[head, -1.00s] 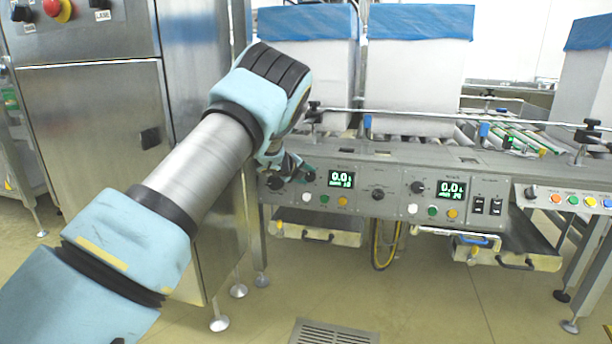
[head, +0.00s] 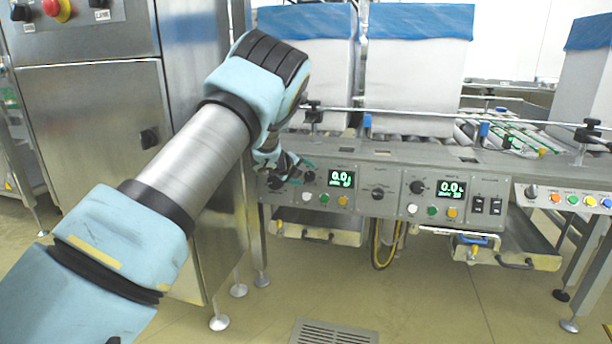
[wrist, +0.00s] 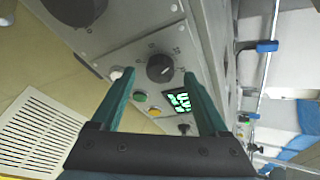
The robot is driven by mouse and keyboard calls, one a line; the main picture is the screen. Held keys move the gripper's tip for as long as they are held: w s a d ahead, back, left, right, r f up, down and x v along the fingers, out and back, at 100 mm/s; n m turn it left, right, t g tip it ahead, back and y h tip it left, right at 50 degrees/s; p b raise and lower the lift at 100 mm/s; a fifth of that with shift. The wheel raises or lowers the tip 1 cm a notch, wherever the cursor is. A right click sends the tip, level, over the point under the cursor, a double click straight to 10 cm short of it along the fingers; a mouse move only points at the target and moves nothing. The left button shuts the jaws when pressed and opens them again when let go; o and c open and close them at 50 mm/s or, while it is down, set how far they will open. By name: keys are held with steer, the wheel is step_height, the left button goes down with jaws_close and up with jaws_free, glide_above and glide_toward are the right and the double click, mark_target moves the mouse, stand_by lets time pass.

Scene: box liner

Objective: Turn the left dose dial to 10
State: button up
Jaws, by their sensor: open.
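The left dose dial (head: 309,178) is a black round knob on the grey control panel, just left of the left green display (head: 341,179), which reads 0.0 with a smaller line too blurred to read. In the wrist view the dial (wrist: 160,68) shows with a pale pointer mark and scale marks around it. My gripper (head: 302,171) is at the panel's left end, close to the dial. In the wrist view its teal fingers (wrist: 159,76) are apart, one on each side of the dial. Nothing is held, and I cannot tell whether either finger touches the dial.
Another black knob (head: 275,184) lies left of the dial. White (head: 306,196), green (head: 324,198) and yellow (head: 342,201) buttons sit below the display. A second dial (head: 417,187) and display (head: 451,189) are further right. A rail (head: 430,112) runs above the panel; a steel cabinet (head: 95,130) stands left.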

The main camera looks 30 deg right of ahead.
steer(key=v, duration=0.5)
steer(key=shift+s+a+r, duration=0.15)
steer(key=shift+a, duration=0.1)
